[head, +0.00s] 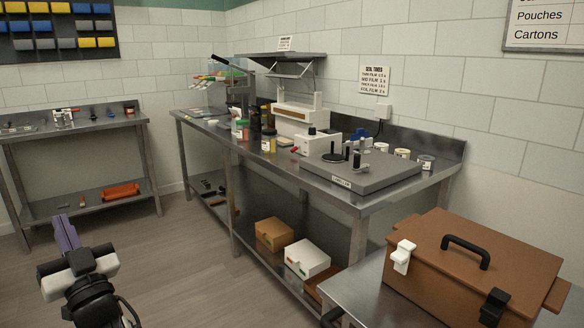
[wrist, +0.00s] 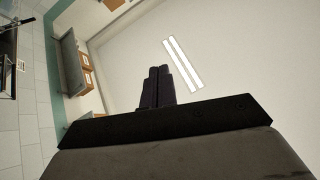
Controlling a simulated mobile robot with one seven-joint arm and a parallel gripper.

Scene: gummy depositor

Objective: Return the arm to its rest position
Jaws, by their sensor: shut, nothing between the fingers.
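My gripper (head: 66,232) is at the lower left of the head view, over the open floor, with its fingers upward. It is apart from the benches and holds nothing. In the wrist view its two dark fingers (wrist: 158,88) lie side by side, shut, against the pale ceiling. Only the end part of my arm shows in the head view.
A long steel bench (head: 345,195) with a grey flat machine (head: 360,176) and jars runs along the wall. A brown lidded box (head: 450,262) sits on a steel table (head: 350,298) at right. Another bench (head: 80,133) stands at left. The floor (head: 170,260) between is clear.

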